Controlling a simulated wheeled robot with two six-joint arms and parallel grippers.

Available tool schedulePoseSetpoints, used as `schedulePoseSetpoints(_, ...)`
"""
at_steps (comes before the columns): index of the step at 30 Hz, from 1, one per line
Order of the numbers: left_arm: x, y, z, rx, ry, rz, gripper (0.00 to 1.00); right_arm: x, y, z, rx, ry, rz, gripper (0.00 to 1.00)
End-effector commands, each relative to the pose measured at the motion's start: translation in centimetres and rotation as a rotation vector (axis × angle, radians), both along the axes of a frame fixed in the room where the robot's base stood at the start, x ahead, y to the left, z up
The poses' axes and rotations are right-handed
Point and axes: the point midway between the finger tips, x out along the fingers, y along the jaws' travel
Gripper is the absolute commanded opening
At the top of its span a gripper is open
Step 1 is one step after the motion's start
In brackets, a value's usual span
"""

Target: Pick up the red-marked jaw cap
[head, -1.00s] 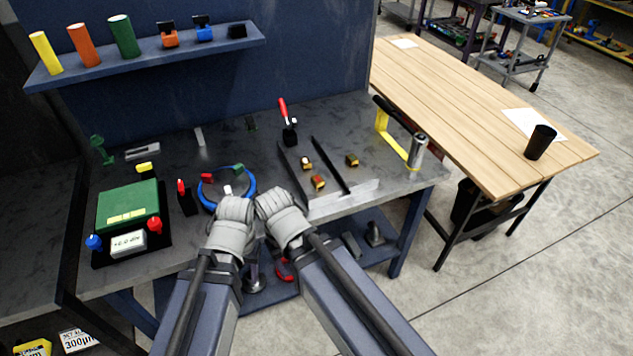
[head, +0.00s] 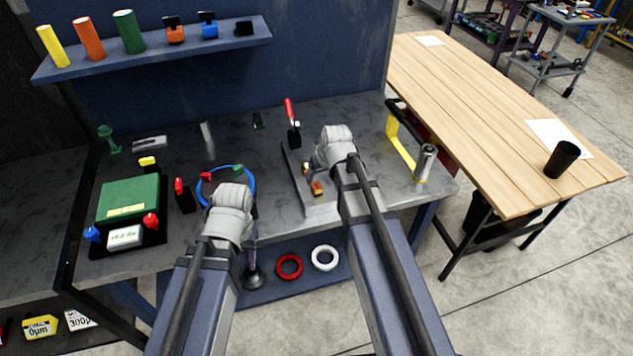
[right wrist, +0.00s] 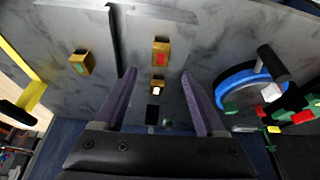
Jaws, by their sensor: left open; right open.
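The red-marked jaw cap (right wrist: 161,52) is a small brass block with a red top, lying on the bench plate. It also shows in the head view (head: 316,188), just in front of my right gripper (head: 315,163). The right gripper (right wrist: 159,73) is open and empty over the caps, and the red-marked cap appears just past its fingertips in the right wrist view. A white-marked cap (right wrist: 157,88) shows between the fingers. A green-marked cap (right wrist: 80,63) lies off to the left, hidden in the head view. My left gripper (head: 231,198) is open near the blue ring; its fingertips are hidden.
The blue ring (head: 252,185) stands left of the caps. A red-handled clamp (head: 291,120) stands behind them. Red (head: 289,266) and white (head: 325,258) rings lie on the lower shelf.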

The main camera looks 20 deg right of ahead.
Motion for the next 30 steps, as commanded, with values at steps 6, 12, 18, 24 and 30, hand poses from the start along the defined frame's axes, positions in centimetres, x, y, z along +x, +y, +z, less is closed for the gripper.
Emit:
schedulePoseSetpoints(6, 0.0, 0.0, -0.5, 0.0, 0.0, 0.0, 0.5, 0.3, -0.1, -0.4, 0.001, -0.005, -0.001, 0.72)
schedulePoseSetpoints(12, 0.0, 0.0, -2.3, 0.0, 0.0, 0.001, 0.5, 0.9, -0.1, -2.2, 0.001, -0.004, -0.001, 0.72)
schedulePoseSetpoints(18, 0.0, 0.0, -2.5, 0.0, 0.0, 0.001, 0.5, 1.1, 0.0, -2.5, 0.001, -0.003, -0.001, 0.72)
schedulePoseSetpoints(24, 0.0, 0.0, -3.5, 0.0, 0.0, 0.001, 0.5, 1.4, 0.0, -3.5, 0.001, -0.003, -0.001, 0.72)
schedulePoseSetpoints(30, 0.0, 0.0, -5.9, 0.0, 0.0, 0.002, 0.5, 2.1, 0.2, -5.9, 0.0, -0.003, 0.0, 0.72)
